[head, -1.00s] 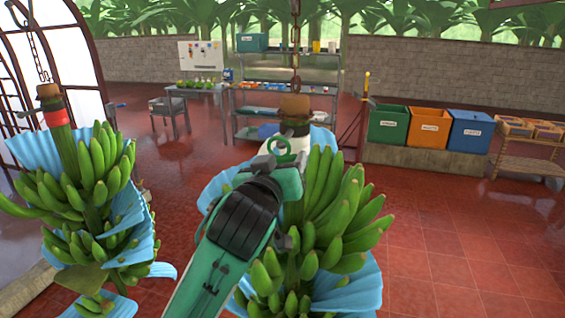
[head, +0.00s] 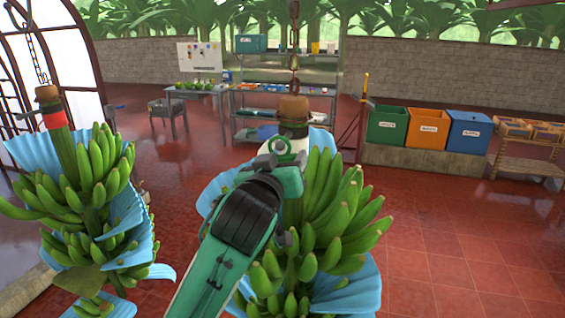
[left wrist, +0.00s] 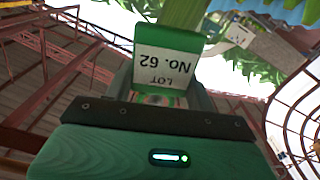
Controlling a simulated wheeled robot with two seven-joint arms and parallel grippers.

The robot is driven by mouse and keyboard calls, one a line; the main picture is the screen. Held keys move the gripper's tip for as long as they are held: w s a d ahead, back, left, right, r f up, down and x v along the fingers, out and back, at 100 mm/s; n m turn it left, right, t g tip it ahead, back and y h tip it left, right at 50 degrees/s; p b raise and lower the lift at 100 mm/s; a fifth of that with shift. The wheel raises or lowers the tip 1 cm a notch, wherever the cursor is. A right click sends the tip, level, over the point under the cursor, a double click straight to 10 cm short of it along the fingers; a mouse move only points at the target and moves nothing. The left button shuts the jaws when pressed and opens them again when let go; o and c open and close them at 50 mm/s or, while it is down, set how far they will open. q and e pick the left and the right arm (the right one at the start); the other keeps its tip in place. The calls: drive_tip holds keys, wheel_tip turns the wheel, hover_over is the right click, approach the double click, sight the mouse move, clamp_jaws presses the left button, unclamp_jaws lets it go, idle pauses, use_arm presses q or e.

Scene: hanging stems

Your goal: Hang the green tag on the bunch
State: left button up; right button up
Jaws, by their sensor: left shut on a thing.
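The near banana bunch (head: 325,205) hangs in the middle of the head view, wrapped partly in blue sheets. Its stem (head: 293,110) has a brown top and a pale part below a dark band, and hangs from a chain. My left gripper (head: 279,160) is in front of the stem, shut on the green tag. The tag's green ring (head: 283,146) shows against the pale stem; I cannot tell whether it goes around it. In the left wrist view the tag (left wrist: 168,65) is white with green edges and reads "LOT No. 62" upside down. My right gripper is not in view.
A second bunch (head: 75,185) with a red-banded stem hangs at the left. Behind are a metal shelf (head: 285,100), a table (head: 195,90), and green (head: 387,125), orange (head: 428,128) and blue (head: 468,131) bins.

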use_arm(q)
drive_tip(key=shift+x, duration=1.75)
idle(0.9)
drive_tip(key=shift+d+f, duration=0.2)
drive_tip(key=shift+f, duration=0.15)
idle(0.6)
drive_tip(key=o, duration=1.2)
